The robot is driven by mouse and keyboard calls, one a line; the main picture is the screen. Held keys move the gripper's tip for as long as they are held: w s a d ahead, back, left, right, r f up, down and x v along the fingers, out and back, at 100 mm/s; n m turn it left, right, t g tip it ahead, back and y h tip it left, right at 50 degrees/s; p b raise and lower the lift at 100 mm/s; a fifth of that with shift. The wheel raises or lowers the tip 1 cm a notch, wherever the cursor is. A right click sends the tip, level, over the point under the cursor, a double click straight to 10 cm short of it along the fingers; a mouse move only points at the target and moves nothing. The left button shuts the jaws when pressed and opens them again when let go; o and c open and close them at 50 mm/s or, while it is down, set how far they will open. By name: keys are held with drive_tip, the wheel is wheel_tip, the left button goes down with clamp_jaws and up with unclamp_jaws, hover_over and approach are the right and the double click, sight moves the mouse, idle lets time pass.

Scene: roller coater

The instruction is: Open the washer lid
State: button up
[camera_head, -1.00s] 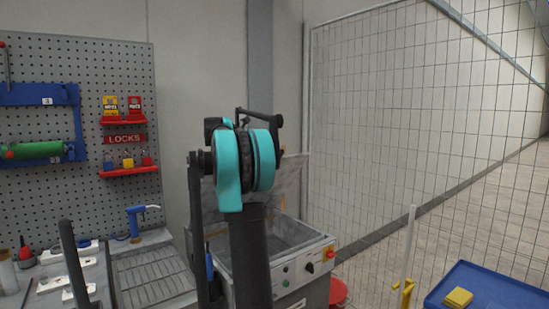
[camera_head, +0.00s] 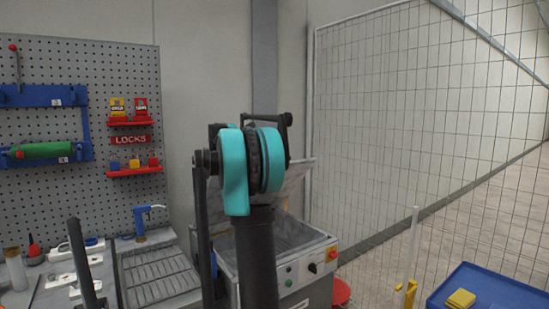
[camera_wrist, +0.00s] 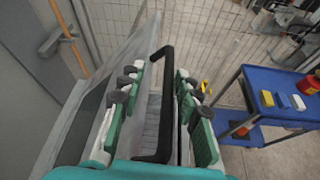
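The washer (camera_head: 310,283) is a grey metal basin with buttons and a knob on its front, partly behind my arm in the head view. Its lid (camera_head: 298,185) stands raised at the back, and the basin's interior shows. In the wrist view the lid (camera_wrist: 95,85) is a grey tilted panel on the left. A black bar handle (camera_wrist: 164,100) runs between the fingers of my gripper (camera_wrist: 157,88). The green-padded fingers are spread, with gaps beside the handle. In the head view my gripper is hidden behind my arm.
A slatted sink top (camera_head: 158,280) and pegboard (camera_head: 100,210) are on the left. A wire fence (camera_head: 400,130) stands on the right. A blue cart (camera_head: 495,290) carries a yellow block (camera_head: 460,299). A red round container (camera_head: 341,292) sits beside the washer.

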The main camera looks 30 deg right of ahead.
drive_tip(key=v, duration=1.8)
drive_tip(key=shift+s+a, duration=0.2)
drive_tip(key=shift+a, duration=0.05)
idle(1.0)
idle(0.5)
